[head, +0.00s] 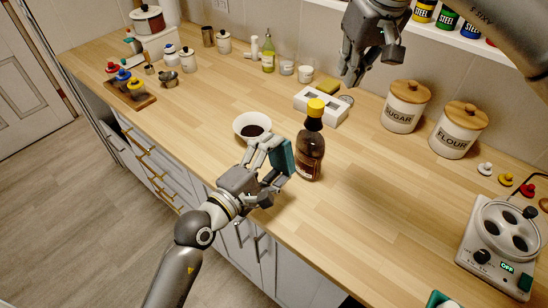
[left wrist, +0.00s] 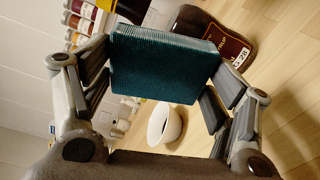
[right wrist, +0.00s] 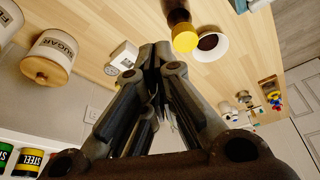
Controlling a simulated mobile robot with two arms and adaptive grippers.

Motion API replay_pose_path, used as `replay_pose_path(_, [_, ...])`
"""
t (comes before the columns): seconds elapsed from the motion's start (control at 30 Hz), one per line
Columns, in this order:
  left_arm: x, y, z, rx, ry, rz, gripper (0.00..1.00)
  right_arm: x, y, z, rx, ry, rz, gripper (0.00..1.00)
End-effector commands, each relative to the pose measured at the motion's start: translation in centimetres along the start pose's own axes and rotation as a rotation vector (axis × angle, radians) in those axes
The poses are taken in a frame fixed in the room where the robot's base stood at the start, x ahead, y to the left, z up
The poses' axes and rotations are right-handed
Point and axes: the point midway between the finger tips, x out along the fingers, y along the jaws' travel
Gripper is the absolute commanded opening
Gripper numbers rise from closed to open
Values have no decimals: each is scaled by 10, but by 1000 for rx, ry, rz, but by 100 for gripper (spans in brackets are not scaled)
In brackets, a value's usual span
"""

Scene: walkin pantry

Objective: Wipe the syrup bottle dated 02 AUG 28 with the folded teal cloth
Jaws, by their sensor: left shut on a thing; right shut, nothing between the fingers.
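The brown syrup bottle (head: 311,158) with a yellow cap stands upright on the counter. In the left wrist view the bottle (left wrist: 190,20) shows a dark label whose date is partly hidden, ending in "28". My left gripper (head: 279,158) is shut on the folded teal cloth (head: 281,157), just left of the bottle. The cloth (left wrist: 165,65) spans between its fingers and covers part of the bottle; I cannot tell whether they touch. My right gripper (head: 366,72) is shut and empty, raised above the back of the counter. The bottle's yellow cap (right wrist: 184,38) shows in the right wrist view.
A white bowl (head: 240,122) with dark contents stands close behind my left gripper. A white tray (head: 304,97) lies behind the bottle. Sugar (head: 402,113) and flour (head: 455,136) canisters and a white warmer (head: 483,236) stand to the right. The counter right of the bottle is clear.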

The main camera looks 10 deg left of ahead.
Motion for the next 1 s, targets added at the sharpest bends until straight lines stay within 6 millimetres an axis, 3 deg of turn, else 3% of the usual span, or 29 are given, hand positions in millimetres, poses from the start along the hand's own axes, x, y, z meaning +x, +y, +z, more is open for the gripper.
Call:
replay_pose_path(0.1, [0,0,0,0,0,0,61,-25,0,-1,1,3,1,0])
replay_pose_path(0.33, [0,0,0,0,0,0,61,-51,0,0,1,0,0,0])
replay_pose_path(0.77, [-28,-1,-4,1,0,-1,61,-51,0,1,1,0,0,0])
replay_pose_path(1.0, [-30,0,-4,0,0,1,61,-51,0,1,1,0,0,0])
